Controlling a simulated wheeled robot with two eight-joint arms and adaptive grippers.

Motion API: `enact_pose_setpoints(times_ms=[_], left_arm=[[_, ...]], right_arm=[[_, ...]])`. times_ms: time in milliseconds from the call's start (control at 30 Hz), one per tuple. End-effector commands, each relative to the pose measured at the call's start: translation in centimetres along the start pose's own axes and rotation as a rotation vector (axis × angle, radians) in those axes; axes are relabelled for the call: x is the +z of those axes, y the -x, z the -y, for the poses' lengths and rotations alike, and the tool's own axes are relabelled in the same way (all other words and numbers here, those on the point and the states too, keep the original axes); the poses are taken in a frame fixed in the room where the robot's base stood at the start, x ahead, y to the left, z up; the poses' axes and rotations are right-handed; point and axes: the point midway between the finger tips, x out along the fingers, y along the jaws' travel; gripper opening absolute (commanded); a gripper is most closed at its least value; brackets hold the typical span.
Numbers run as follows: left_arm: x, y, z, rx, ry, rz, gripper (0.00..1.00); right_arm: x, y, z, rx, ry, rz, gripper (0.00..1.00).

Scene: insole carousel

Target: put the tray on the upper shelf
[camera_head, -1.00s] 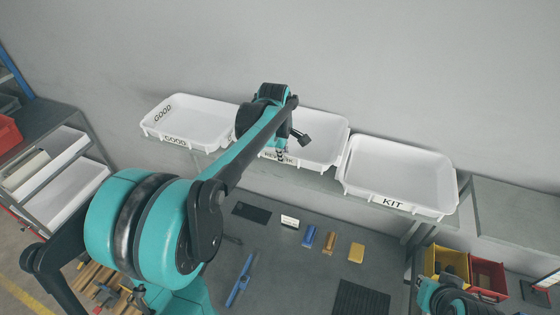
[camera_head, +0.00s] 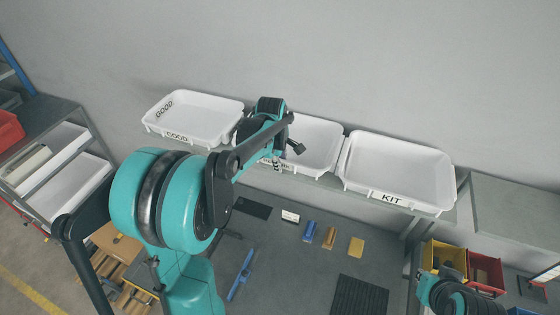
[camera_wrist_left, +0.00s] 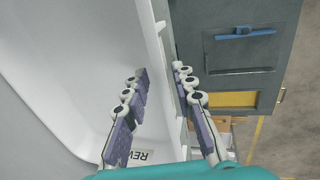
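Three white trays stand in a row on the shelf along the wall in the head view: the GOOD tray (camera_head: 195,137) at left, a middle tray (camera_head: 324,136) and the KIT tray (camera_head: 405,198) at right. My left gripper (camera_head: 278,167) is at the front wall of the middle tray, hiding part of its label. In the left wrist view the fingers (camera_wrist_left: 160,90) straddle this tray's wall, one inside and one outside. A gap shows beside the inner finger, so the gripper looks open. My right gripper is out of view.
Below the shelf, the grey worktop (camera_head: 285,270) holds a blue tool (camera_head: 240,275), small coloured pieces and a dark ribbed mat (camera_head: 360,297). Yellow (camera_head: 446,257) and red bins (camera_head: 485,270) stand at right. A rack with white trays (camera_head: 75,185) stands at left.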

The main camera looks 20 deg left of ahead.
Motion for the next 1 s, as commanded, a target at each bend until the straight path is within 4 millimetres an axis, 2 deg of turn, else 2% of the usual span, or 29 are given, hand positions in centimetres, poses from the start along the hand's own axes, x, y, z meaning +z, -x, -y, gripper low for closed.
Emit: enact_pose_setpoints(times_ms=[267, 367, 700, 900, 1000], left_arm=[[0.0, 0.7, 0.0, 0.000, 0.000, 0.000, 0.26], [0.0, 2.2, 0.0, 0.000, 0.000, 0.000, 0.26], [0.0, 9.4, 0.1, 0.000, 0.000, 0.000, 0.26], [0.1, 11.7, 0.1, 0.001, -0.004, 0.000, 0.26], [0.6, 12.4, 0.9, 0.015, -0.067, -0.002, 0.26]], right_arm=[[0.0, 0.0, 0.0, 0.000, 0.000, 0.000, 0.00], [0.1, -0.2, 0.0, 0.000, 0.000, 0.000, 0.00], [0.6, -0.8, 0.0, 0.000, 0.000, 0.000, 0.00], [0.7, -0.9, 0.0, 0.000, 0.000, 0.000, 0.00], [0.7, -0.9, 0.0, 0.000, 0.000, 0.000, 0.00]])
